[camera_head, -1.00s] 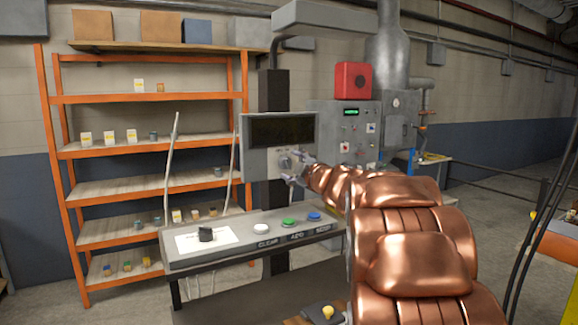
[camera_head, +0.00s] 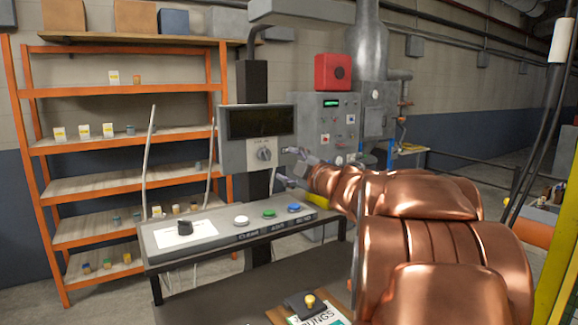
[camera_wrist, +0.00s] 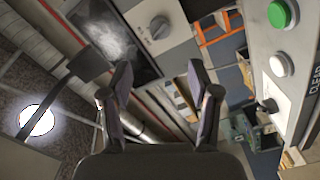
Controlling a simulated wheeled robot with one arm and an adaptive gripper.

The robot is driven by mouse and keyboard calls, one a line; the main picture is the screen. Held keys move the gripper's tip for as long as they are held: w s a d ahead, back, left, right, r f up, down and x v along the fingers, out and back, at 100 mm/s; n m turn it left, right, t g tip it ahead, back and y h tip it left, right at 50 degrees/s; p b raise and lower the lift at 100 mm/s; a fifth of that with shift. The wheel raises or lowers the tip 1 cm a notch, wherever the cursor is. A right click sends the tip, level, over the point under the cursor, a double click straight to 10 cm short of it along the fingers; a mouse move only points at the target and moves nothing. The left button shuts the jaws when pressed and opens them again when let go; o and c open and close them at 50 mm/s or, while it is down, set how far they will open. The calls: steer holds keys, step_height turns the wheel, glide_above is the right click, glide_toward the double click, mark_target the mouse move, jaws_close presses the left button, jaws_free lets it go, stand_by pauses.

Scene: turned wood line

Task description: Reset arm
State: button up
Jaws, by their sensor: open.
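My gripper (camera_head: 283,162) is open and empty at the end of my copper-coloured arm, just right of the grey box with a dark screen (camera_head: 257,121). A grey rotary knob (camera_head: 264,154) sits on that box below the screen. In the wrist view, the two fingers of my gripper (camera_wrist: 158,78) are spread with nothing between them. The knob (camera_wrist: 159,27) shows beyond and above the fingertips there, apart from them.
Below the box, a console (camera_head: 215,243) carries white (camera_head: 241,221), green (camera_head: 269,213) and blue (camera_head: 294,208) buttons and a black knob (camera_head: 185,227). An orange shelf (camera_head: 130,90) stands left. A grey machine cabinet (camera_head: 318,120) stands behind my gripper.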

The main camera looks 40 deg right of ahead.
stand_by(0.4)
steer(key=s+f+m+g+h, duration=0.4)
steer(key=f+m+g+h, duration=0.15)
steer(key=f+m, duration=0.4)
steer(key=s+a+f+g+y, duration=0.1)
steer(key=s+a+f+g, duration=0.2)
steer(key=s+a+f, duration=0.3)
steer(key=s+a+f+m+g+y, duration=0.1)
steer(key=s+a+f+g+y, duration=0.1)
steer(key=s+a+f, duration=0.3)
steer(key=s+a+f+m+g+y, duration=0.1)
steer(key=s+a+f+g, duration=0.4)
steer(key=s+f, duration=0.3)
steer(key=shift+a+f+y, duration=0.25)
steer(key=shift+a+f, duration=0.15)
steer(key=shift+a, duration=0.45)
steer(key=s+a+f+g+y, duration=0.2)
steer(key=s+a+f+g, duration=0.1)
steer(key=s+a, duration=0.6)
steer(key=s+g, duration=0.1)
steer(key=s, duration=0.2)
steer(key=shift+s+a+y, duration=0.15)
steer(key=shift+s+y, duration=0.05)
steer(key=shift+y, duration=0.1)
steer(key=shift+f, duration=0.1)
